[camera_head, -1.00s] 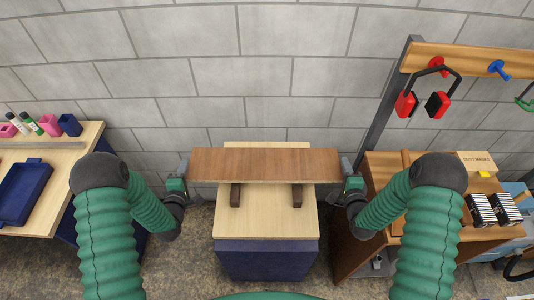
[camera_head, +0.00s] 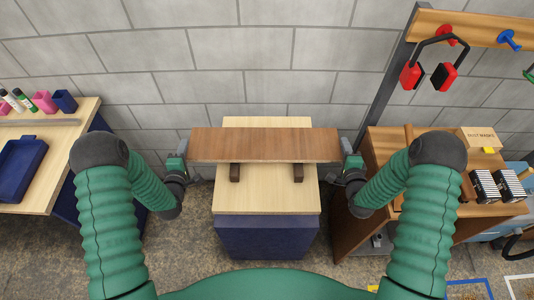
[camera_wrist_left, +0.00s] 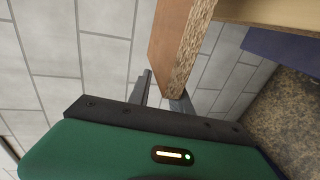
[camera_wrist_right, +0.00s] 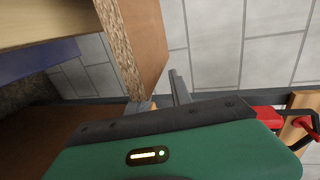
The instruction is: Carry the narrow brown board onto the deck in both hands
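The narrow brown board (camera_head: 265,145) lies level across two dark supports (camera_head: 235,173) on the pale deck (camera_head: 265,201), its ends overhanging both sides. It appears to rest on them, though the contact is hidden. My left gripper (camera_head: 196,161) is open at the board's left end; in the left wrist view its fingers (camera_wrist_left: 162,95) stand apart by the board's end (camera_wrist_left: 185,70). My right gripper (camera_head: 334,160) is open at the right end; in the right wrist view its fingers (camera_wrist_right: 160,97) are spread beside the board's end (camera_wrist_right: 130,50). Each far fingertip is partly hidden.
A table (camera_head: 62,165) with a blue tray (camera_head: 20,168) and cups stands at the left. A wooden workbench (camera_head: 385,142) with a dust mask box (camera_head: 481,138) stands at the right, below red ear defenders (camera_head: 428,75). A block wall (camera_head: 250,65) closes the back.

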